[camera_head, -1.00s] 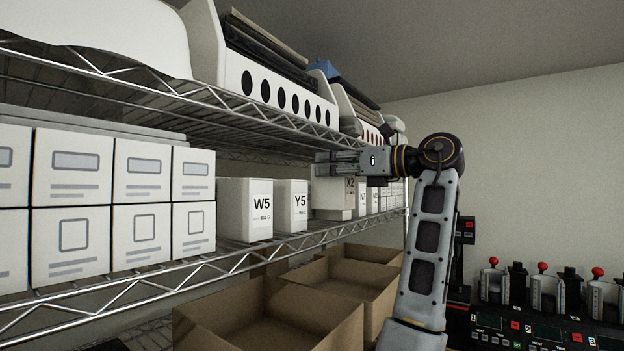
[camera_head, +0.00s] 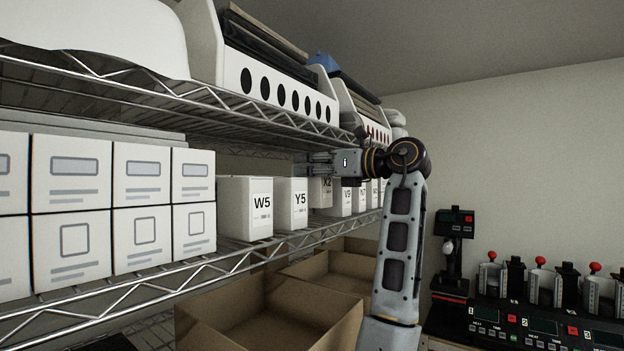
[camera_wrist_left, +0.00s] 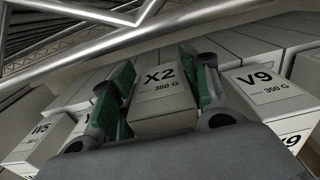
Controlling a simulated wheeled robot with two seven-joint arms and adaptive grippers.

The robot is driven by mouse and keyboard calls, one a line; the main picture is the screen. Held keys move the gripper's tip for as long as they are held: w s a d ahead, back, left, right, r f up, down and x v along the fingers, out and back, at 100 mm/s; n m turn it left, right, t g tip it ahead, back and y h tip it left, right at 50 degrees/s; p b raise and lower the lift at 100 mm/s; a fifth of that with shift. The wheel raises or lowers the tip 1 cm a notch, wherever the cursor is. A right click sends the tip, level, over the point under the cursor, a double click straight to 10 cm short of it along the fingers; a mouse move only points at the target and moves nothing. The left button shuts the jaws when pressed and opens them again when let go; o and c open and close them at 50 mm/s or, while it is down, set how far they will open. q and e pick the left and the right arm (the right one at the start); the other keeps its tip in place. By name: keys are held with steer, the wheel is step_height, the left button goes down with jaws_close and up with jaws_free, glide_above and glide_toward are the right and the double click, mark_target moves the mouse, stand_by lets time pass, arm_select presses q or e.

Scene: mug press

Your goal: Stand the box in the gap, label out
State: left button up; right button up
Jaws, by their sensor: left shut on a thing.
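The white box labelled X2 (camera_head: 320,192) is at the row on the lower wire shelf, between the Y5 box (camera_head: 292,204) and the V9 box (camera_head: 346,198). Its label faces out. My left gripper (camera_head: 318,163) reaches in from the right at the box's upper part. In the left wrist view the X2 box (camera_wrist_left: 163,105) sits between the green-padded fingers of my left gripper (camera_wrist_left: 160,85), which is shut on it. Whether its base rests on the shelf is hard to tell. My right gripper is not in view.
The W5 box (camera_head: 246,208) stands left of Y5, with stacked white cartons (camera_head: 72,172) further left. The upper wire shelf (camera_head: 250,117) is close above the gripper. Open brown cartons (camera_head: 270,312) stand below the shelf. A dark machine with red knobs (camera_head: 540,305) is at right.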

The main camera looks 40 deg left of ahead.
mark_target(312, 179)
arm_select(q)
steer(key=shift+f+p, duration=0.4)
steer(key=shift+f, duration=1.05)
steer(key=shift+f, duration=0.1)
steer(key=o, duration=1.4)
steer(key=d, duration=0.4)
steer(key=w+d+b, duration=0.1)
steer(key=d, duration=0.3)
steer(key=d+b, duration=0.1)
steer(key=d, duration=0.3)
steer(key=shift+w, duration=0.15)
